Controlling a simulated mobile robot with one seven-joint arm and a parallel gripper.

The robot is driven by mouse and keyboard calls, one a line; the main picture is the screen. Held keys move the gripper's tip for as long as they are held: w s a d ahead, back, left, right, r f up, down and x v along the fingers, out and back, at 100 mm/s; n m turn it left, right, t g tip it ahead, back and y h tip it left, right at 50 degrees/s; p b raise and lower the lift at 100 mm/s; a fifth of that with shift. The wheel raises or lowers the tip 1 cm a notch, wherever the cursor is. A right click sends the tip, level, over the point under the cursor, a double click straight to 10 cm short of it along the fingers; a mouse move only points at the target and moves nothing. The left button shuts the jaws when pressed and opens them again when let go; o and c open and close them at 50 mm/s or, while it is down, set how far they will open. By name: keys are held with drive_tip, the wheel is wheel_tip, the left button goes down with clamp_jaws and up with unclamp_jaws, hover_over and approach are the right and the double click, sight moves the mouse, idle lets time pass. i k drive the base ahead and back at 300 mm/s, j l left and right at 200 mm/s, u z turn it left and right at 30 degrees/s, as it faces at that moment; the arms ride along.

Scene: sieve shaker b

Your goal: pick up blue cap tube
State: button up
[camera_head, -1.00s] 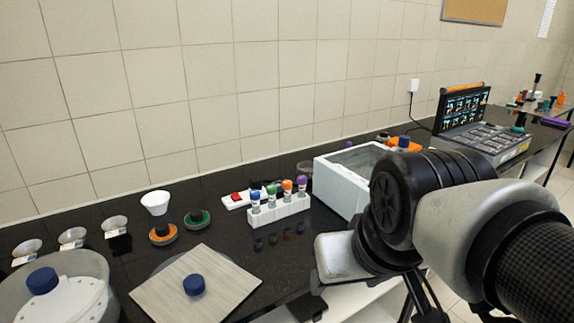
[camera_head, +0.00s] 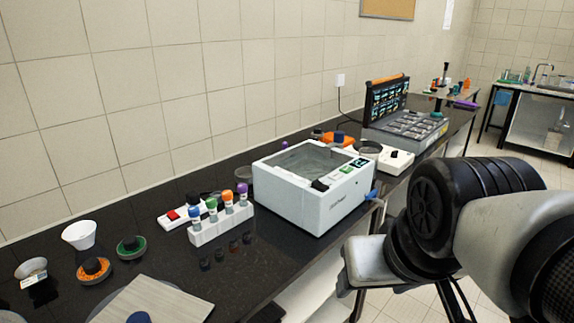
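The blue cap tube (camera_head: 195,218) stands upright in the white rack (camera_head: 222,232), at its left end. Tubes with green (camera_head: 212,209), orange (camera_head: 228,200) and purple (camera_head: 242,193) caps stand to its right in the same rack. My arm fills the lower right of the head view, off the bench's front side and well apart from the rack. My gripper's fingers cannot be made out in this view.
A white water-bath-like box (camera_head: 315,205) stands close right of the rack. A white device with a red switch (camera_head: 178,215) is behind it. A white funnel (camera_head: 80,235), a green ring (camera_head: 131,247) and a wooden board (camera_head: 165,300) lie left. Dark bench is bare before the rack.

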sight(194, 213)
drive_tip(key=i+l+u, duration=0.1)
drive_tip(key=i+u, duration=0.15)
drive_tip(key=u, duration=0.25)
drive_tip(key=i+l+u, duration=0.25)
drive_tip(key=u, duration=0.25)
drive_tip(key=i+l+u, duration=0.2)
drive_tip(key=u, duration=0.25)
drive_tip(key=l, duration=0.1)
